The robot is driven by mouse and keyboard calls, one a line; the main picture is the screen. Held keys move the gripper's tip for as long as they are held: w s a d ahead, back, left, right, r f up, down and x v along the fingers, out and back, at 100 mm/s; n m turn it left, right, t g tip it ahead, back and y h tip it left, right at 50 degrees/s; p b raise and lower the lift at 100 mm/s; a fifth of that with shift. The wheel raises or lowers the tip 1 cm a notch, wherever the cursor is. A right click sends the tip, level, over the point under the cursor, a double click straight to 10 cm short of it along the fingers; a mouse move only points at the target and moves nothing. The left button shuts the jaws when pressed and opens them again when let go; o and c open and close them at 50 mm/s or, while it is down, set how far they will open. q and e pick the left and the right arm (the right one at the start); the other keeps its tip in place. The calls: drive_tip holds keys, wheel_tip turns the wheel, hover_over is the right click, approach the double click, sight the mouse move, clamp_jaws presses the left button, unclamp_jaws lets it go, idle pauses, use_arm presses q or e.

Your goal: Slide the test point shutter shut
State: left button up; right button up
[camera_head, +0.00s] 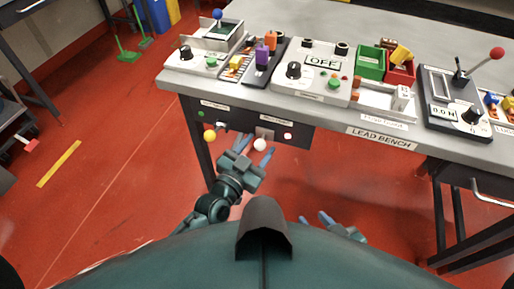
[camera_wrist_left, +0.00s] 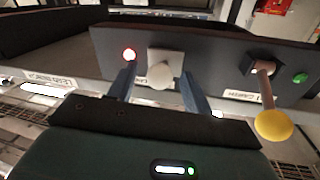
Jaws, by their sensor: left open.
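A dark panel (camera_head: 228,119) hangs under the front edge of the bench. A grey shutter plate (camera_head: 264,133) with a white ball knob (camera_head: 260,145) sits towards its right side. In the left wrist view the plate (camera_wrist_left: 178,59) and its white knob (camera_wrist_left: 160,76) lie between the fingers of my left gripper (camera_wrist_left: 160,88). That gripper (camera_head: 255,150) is open, with one finger on each side of the knob; I cannot tell whether either touches it. My right gripper (camera_head: 315,217) is low by my body, empty, its fingertips apart.
A yellow-ball lever (camera_head: 210,134) and a green light (camera_head: 200,114) are at the panel's left. A red light (camera_wrist_left: 129,54) glows beside the plate. The bench top (camera_head: 285,101) above carries several devices and trays. Open floor lies left of the bench.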

use_arm(q)
drive_tip(key=shift+c, duration=0.3)
clamp_jaws()
idle(0.3)
